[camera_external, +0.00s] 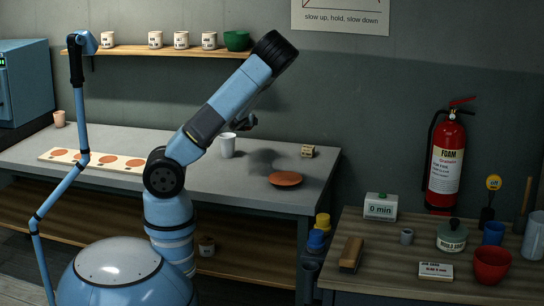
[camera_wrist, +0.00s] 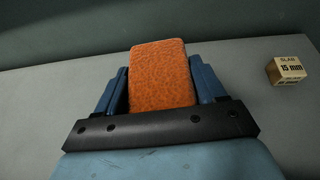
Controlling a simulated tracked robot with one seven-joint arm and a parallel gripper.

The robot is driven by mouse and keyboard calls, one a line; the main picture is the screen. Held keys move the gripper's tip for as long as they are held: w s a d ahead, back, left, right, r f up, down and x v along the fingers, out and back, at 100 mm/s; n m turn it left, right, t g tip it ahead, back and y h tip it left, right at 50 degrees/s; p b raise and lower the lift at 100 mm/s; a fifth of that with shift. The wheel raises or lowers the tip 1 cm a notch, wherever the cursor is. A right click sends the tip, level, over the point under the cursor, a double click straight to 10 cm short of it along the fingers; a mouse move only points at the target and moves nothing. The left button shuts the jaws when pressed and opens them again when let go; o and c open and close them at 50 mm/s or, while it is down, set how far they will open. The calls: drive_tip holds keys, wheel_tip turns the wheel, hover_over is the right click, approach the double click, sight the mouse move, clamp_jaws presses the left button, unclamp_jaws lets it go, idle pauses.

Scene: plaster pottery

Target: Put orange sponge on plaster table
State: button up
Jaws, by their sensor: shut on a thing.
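The orange sponge (camera_wrist: 163,72) stands out between the two blue fingers of my gripper (camera_wrist: 160,80) in the wrist view. The fingers are shut on its sides, and its far end shows in front of the grey wall and tabletop. In the external view my gripper (camera_external: 247,122) is mostly hidden behind my arm, above the long grey table (camera_external: 250,186), which I take to be the plaster table. The sponge cannot be made out there. A dark shadow lies on the tabletop below the gripper.
On the grey table are a white cup (camera_external: 227,146), a terracotta disc (camera_external: 285,179), a small "15 mm" block (camera_external: 308,151) and a board with orange circles (camera_external: 108,162). A wooden bench (camera_external: 420,286) with pots and tools stands at right. The table between disc and cup is clear.

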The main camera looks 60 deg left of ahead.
drive_tip(key=s+a+n+g+y, duration=0.1)
drive_tip(key=s+a+n+g, duration=0.2)
drive_tip(key=s+a, duration=0.55)
drive_tip(key=s+a+n+g+y, duration=0.1)
drive_tip(key=s+a+n+g, duration=0.15)
drive_tip(key=s+a, duration=0.65)
drive_tip(key=s+a+n+g+y, duration=0.1)
drive_tip(key=s+a+n+g, duration=0.25)
drive_tip(key=s, duration=1.05)
drive_tip(key=shift+m, duration=0.5)
drive_tip(key=f, duration=0.9)
drive_tip(key=shift+w+a, duration=0.1)
drive_tip(key=shift+w, duration=0.15)
drive_tip(key=shift+f, duration=2.05)
drive_tip(key=o, duration=1)
